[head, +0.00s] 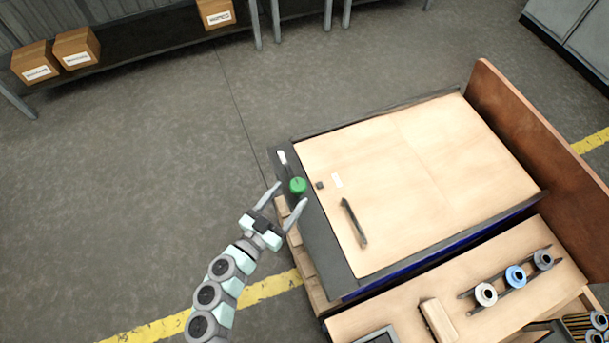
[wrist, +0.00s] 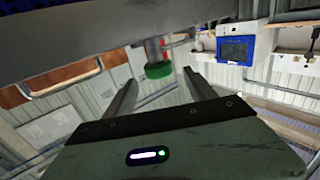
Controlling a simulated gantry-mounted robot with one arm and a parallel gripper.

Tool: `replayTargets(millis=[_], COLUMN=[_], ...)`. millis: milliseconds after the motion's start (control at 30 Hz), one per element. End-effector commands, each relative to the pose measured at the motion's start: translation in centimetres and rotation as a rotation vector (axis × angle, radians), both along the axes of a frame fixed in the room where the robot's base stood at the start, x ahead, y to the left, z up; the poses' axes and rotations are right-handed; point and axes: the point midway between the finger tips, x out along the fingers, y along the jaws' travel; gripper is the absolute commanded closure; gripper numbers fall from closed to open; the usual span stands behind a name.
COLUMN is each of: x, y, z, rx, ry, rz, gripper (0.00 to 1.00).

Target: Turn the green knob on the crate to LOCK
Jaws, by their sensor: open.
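The green knob (head: 298,185) sits on the dark left edge of the crate (head: 422,145), which has a pale wooden top. My gripper (head: 291,193) is at that edge with its two fingers spread and pointing toward the knob. In the wrist view the green knob (wrist: 158,71) shows on a short grey stem, in the gap between the tips of my open gripper (wrist: 161,78). Clear space shows on both sides of the knob there. How far it lies between the fingers in depth, and any LOCK marking, I cannot tell.
A dark handle (head: 354,222) lies on the crate top, and a brown board (head: 535,145) stands along its right side. A wooden bench (head: 465,315) in front holds several cylindrical cartridges. Cardboard boxes (head: 77,48) stand on a shelf behind. The floor left of the crate is clear.

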Motion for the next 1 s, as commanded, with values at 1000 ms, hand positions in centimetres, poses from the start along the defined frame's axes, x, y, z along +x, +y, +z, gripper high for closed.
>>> replayTargets(millis=[1000], x=[6.4], y=[-4.5], z=[0.1], rx=[0.000], ry=[-0.004], rz=[-0.001], gripper=[0.51])
